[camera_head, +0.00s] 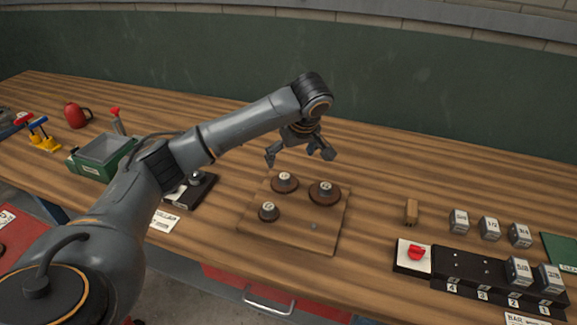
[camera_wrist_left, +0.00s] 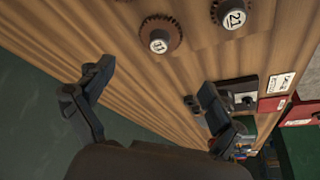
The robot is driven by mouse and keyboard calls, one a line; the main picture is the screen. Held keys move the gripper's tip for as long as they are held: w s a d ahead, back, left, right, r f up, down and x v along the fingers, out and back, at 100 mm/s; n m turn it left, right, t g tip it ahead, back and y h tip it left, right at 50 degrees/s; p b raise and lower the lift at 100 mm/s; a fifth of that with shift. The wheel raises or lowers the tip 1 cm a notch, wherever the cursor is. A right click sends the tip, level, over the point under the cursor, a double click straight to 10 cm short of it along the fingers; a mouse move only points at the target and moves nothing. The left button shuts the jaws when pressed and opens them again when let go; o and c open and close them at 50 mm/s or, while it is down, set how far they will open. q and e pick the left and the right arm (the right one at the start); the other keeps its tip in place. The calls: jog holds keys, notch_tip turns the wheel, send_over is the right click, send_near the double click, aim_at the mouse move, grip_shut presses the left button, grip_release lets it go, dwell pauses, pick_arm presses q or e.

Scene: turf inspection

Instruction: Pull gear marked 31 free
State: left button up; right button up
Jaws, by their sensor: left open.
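Three gears stand on a square wooden board (camera_head: 290,240): a brown one at the back left (camera_head: 285,182), a larger brown one at the right (camera_head: 324,193), and a small dark one at the front left (camera_head: 268,211). Their numbers are too small to read in the head view. In the left wrist view, a brown gear (camera_wrist_left: 160,36) has a label I cannot read surely, and a dark gear (camera_wrist_left: 231,12) reads 21. I cannot tell which gear is marked 31. My left gripper (camera_head: 300,155) is open and empty, above and behind the back-left gear.
A small bare peg (camera_head: 313,226) is at the board's front right. A black device (camera_head: 190,190) stands left of the board. At the right are a black numbered rack (camera_head: 470,270) with a red knob (camera_head: 417,253), several grey blocks (camera_head: 490,228) and a wooden block (camera_head: 411,211).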

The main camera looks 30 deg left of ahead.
pick_arm(q)
send_over(284, 176)
jog(key=s+d, duration=0.1)
jog(key=d, duration=0.1)
notch_tip(284, 176, down, 5)
jog(key=shift+a+f, duration=0.1)
jog(key=shift+f, duration=0.05)
jog(key=x, duration=0.5)
jog(key=shift+p, duration=0.4)
jog(key=shift+f, duration=0.25)
jog(key=shift+w+f, duration=0.1)
jog(key=shift+f, duration=0.05)
jog(key=c, duration=1.3)
jog(key=o, duration=0.5)
jog(key=shift+c, duration=0.2)
jog(key=c, duration=0.4)
pick_arm(e)
jog(key=shift+a+r, duration=0.1)
jog(key=shift+r, duration=0.4)
